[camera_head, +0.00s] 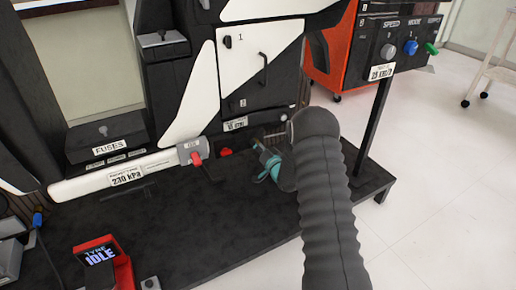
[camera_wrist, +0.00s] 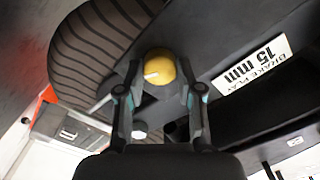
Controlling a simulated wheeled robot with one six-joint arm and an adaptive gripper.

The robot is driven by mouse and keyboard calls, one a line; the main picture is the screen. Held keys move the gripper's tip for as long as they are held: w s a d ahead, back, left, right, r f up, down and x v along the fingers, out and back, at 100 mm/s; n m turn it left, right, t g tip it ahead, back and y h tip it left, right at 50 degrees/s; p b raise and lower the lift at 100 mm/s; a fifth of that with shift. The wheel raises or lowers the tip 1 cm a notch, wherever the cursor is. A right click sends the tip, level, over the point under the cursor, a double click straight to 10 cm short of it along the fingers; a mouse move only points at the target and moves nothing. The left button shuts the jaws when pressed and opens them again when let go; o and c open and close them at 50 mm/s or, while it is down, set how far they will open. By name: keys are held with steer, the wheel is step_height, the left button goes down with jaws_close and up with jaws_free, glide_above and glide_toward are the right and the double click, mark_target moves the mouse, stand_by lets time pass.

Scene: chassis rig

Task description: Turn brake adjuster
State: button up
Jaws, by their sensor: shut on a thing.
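The brake adjuster is a yellow round knob (camera_wrist: 160,64) with a white pointer mark, on a dark panel in the wrist view. The pointer points toward the left of that view. My gripper (camera_wrist: 161,84) is shut on the knob, one finger on each side. In the head view my gripper (camera_head: 262,152), with teal parts, reaches low against the rig, and my arm hides much of that area; I cannot make out the knob there. A white label (camera_wrist: 252,64) reading "BRAKE PLAY 15 mm" is right of the knob in the wrist view.
A ribbed tyre (camera_wrist: 95,50) is left of the knob. In the head view, a white tube (camera_head: 125,176) marked 230 kPa with a red lever (camera_head: 197,158) lies left of my gripper. A post-mounted control box (camera_head: 400,45) stands to the right.

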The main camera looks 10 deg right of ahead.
stand_by(0.5)
steer(key=o, duration=1.2)
steer(key=shift+c, duration=0.2)
steer(key=v, duration=1.2)
steer(key=shift+a+r, duration=0.1)
